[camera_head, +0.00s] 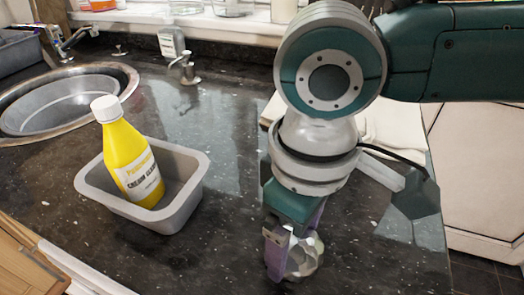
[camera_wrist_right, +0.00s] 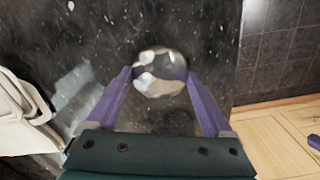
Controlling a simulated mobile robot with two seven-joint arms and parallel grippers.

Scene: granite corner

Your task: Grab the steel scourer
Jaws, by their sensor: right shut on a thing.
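The steel scourer (camera_head: 306,259) is a shiny, rounded silvery ball low in the head view, partly covered by a gripper finger. My right gripper (camera_head: 290,262) points down over the dark counter and is shut on the scourer. In the right wrist view the scourer (camera_wrist_right: 160,73) sits between the tips of the two purple fingers (camera_wrist_right: 159,76), which touch its sides. I cannot tell whether the scourer rests on the counter or is just above it. My left gripper is not in view.
A grey tub (camera_head: 186,203) holding a yellow cleaner bottle (camera_head: 132,165) stands left on the dark speckled counter (camera_head: 222,254). A round sink (camera_head: 62,104) is at the far left. A folded pale cloth (camera_head: 398,133) lies behind my right arm. The counter edge is at right.

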